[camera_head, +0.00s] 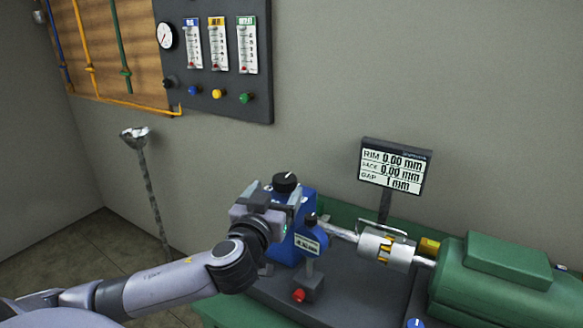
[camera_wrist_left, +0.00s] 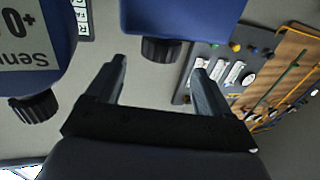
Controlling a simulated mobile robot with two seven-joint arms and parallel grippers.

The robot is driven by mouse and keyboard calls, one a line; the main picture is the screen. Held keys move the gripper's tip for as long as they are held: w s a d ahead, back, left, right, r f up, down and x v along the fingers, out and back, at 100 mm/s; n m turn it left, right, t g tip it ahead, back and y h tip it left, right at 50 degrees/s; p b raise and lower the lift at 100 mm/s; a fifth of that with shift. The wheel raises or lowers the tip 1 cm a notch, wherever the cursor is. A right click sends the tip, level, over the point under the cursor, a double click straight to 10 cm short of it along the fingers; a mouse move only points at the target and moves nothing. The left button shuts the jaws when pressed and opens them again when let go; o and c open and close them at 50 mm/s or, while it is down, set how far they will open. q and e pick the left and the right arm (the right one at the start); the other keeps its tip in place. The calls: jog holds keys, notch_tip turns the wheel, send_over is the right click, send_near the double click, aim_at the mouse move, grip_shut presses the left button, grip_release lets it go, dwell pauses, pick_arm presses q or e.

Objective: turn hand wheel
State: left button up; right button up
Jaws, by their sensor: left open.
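A black round knob, the likely hand wheel (camera_head: 286,182), sits on top of a blue housing (camera_head: 299,204) in the head view. In the left wrist view, which looks upside down, a black knob (camera_wrist_left: 161,50) under a blue body (camera_wrist_left: 180,15) shows between and beyond the open left gripper's fingertips (camera_wrist_left: 160,65). The knob appears apart from both fingers; how deep it lies between them I cannot tell. My right gripper is not in view.
A smaller black knob (camera_head: 310,220) tops a labelled sensor box; a similar knob shows left in the wrist view (camera_wrist_left: 33,107). A shaft coupling (camera_head: 385,247), green motor (camera_head: 490,285) and display (camera_head: 395,168) stand to the right. A gauge panel (camera_head: 215,65) hangs on the wall.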

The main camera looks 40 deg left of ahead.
aim_at(285, 177)
pick_arm(q)
jog(key=p+x, duration=0.1)
jog(key=x, duration=0.4)
jog(key=shift+w+r, duration=0.15)
jog(key=shift+p+x, duration=0.35)
jog(key=shift+x, duration=0.65)
jog(key=c, duration=1)
